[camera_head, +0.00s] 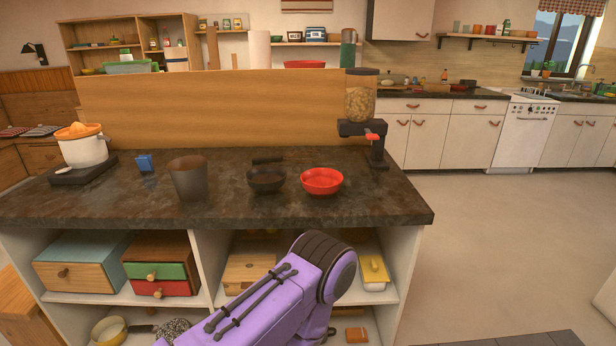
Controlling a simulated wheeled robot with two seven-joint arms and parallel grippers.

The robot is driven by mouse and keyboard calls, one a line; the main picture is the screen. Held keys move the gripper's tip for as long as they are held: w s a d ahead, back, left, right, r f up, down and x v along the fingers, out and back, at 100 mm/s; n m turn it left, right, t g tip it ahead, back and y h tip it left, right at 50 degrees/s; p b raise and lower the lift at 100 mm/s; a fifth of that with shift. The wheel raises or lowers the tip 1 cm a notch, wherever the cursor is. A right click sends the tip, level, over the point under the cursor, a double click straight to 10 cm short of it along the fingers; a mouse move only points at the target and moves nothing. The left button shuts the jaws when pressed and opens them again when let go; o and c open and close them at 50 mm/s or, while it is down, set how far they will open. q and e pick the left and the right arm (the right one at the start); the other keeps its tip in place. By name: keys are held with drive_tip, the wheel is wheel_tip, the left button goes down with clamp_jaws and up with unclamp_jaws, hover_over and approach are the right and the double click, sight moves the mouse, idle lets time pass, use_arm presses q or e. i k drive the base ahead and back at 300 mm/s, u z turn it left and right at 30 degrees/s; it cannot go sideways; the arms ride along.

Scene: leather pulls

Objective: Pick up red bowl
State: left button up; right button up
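A red bowl (321,182) stands upright on the dark stone counter (225,210), right of the middle and near the front edge. It looks empty and nothing touches it. A purple arm link of mine crosses the lower middle of the view, in front of the shelves and below the counter top. Neither of my grippers shows in this view.
A dark pan (266,179) sits just left of the bowl, and a dark cup (188,179) stands farther left. A dispenser (362,115) with a red handle stands behind right. A wooden panel (210,105) rises behind.

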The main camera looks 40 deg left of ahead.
sight(321, 183)
drive_tip(key=u, duration=0.65)
drive_tip(key=i, duration=0.85)
drive_tip(key=u, duration=0.7)
